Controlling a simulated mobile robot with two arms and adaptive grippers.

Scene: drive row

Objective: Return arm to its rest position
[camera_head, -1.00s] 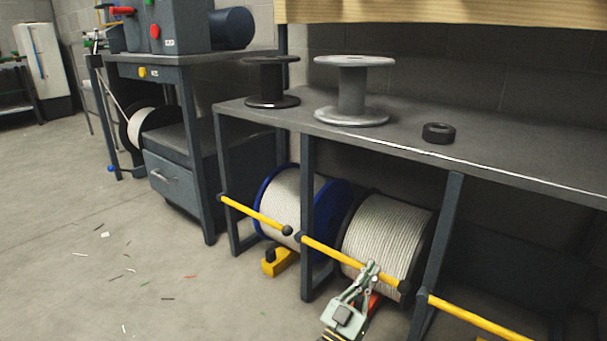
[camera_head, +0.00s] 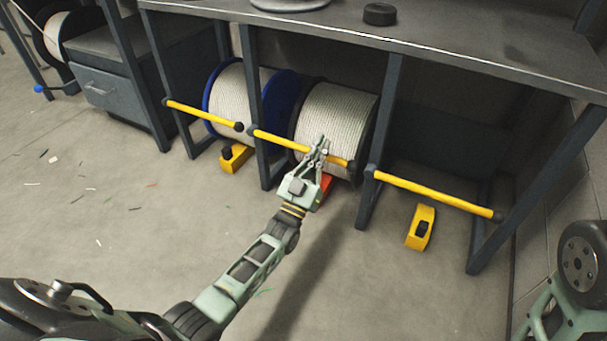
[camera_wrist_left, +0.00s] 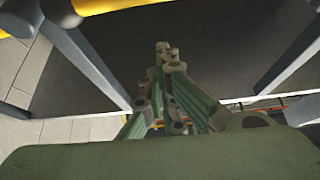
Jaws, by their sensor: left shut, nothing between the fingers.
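My left gripper (camera_head: 319,148) reaches out from the lower left in the head view. It is shut and empty, with its fingertips in front of the white cable drum (camera_head: 338,112) with dark flanges and close to the yellow bar (camera_head: 290,142). I cannot tell whether it touches the bar. In the left wrist view the closed fingers (camera_wrist_left: 164,50) point at a dark area, with a yellow bar (camera_wrist_left: 100,5) at the top left. My right gripper is not seen.
A blue-flanged drum (camera_head: 230,95) stands in the bay to the left. Yellow wedges (camera_head: 236,158) (camera_head: 421,228) and a red-orange piece (camera_head: 325,186) lie on the floor. The bench top (camera_head: 420,42) overhangs the bays. Another yellow bar (camera_head: 430,194) crosses the right bay. Floor at left is mostly open.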

